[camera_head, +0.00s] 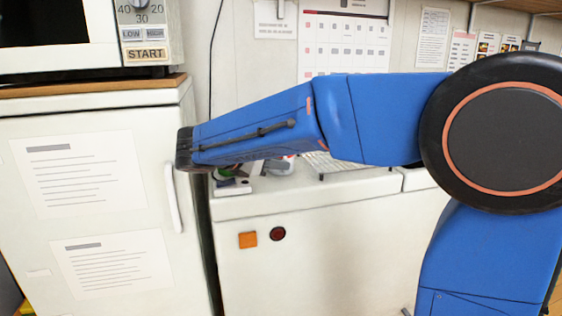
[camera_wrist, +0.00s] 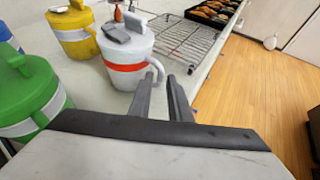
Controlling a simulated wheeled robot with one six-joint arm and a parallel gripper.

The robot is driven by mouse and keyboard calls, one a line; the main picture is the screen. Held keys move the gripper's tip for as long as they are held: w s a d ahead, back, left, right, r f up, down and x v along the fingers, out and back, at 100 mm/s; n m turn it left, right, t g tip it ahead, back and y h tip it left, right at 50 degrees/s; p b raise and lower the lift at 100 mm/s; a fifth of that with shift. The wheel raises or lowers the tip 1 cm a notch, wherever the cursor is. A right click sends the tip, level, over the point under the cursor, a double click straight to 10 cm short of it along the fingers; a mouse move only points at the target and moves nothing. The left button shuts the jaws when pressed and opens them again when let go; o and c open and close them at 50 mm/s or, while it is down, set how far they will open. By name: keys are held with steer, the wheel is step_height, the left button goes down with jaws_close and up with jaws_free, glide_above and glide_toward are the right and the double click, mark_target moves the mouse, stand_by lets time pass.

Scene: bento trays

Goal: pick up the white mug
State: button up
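The white mug (camera_wrist: 122,79) with an orange-red band stands upright on the counter in the wrist view. A grey block-like piece sits on its top, and its handle (camera_wrist: 158,74) faces right. My gripper (camera_wrist: 160,78) is open and empty, with a gap between its two dark fingers. The fingertips are close to the handle side of the mug; I cannot tell whether they touch it. In the head view my blue arm hides most of the mug area, and I cannot make out the white mug or the fingers there.
A green mug (camera_wrist: 22,92) stands at left and a yellow mug (camera_wrist: 76,42) behind. A wire rack (camera_wrist: 185,42) and a dark tray of food (camera_wrist: 201,17) lie beyond. The counter edge drops to the wooden floor at right. A white fridge (camera_head: 92,255) stands left in the head view.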

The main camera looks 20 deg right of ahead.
steer(key=shift+x, duration=0.85)
jaws_close()
steer(key=shift+r, duration=0.1)
